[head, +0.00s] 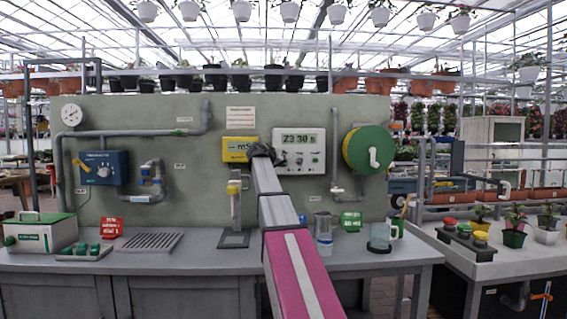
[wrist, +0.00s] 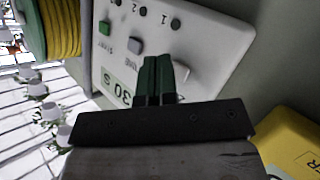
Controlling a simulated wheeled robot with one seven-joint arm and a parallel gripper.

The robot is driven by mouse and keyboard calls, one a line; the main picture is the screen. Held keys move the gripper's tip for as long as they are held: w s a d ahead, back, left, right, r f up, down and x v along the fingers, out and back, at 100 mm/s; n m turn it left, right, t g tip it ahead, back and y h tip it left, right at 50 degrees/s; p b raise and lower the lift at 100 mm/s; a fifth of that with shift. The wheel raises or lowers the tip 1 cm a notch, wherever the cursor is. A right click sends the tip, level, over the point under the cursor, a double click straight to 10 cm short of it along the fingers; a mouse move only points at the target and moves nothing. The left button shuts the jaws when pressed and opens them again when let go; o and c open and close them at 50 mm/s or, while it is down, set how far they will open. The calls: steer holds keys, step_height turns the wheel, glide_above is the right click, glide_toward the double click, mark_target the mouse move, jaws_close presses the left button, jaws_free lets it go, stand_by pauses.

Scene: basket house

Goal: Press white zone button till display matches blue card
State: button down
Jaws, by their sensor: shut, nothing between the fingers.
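The white controller box (head: 300,151) is on the green wall, with its display (head: 299,138) reading what looks like "Z3 30 S". In the wrist view the box appears turned over, with part of the display (wrist: 118,97) showing "30 S". Contact is unclear. In the head view my gripper (head: 275,155) overlaps the box's left edge.
A yellow meter box (head: 240,149) sits left of the controller; a green hose reel (head: 369,150) is to its right. A red card (head: 111,228) and a green card (head: 351,221) stand on the bench (head: 210,262).

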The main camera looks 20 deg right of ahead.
steer(key=shift+w+d, duration=0.1)
steer(key=shift+w, duration=0.15)
steer(key=shift+w+d, duration=0.1)
steer(key=shift+w, duration=0.3)
stand_by(0.8)
steer(key=shift+s, duration=0.1)
steer(key=shift+s+a, duration=0.25)
steer(key=shift+s, duration=0.45)
steer(key=shift+s, duration=0.1)
steer(key=s, duration=0.2)
steer(key=s+a, duration=0.1)
steer(key=s, duration=0.1)
steer(key=shift+s+a, duration=0.2)
steer(key=shift+s, duration=0.1)
steer(key=shift+a, duration=0.1)
stand_by(0.8)
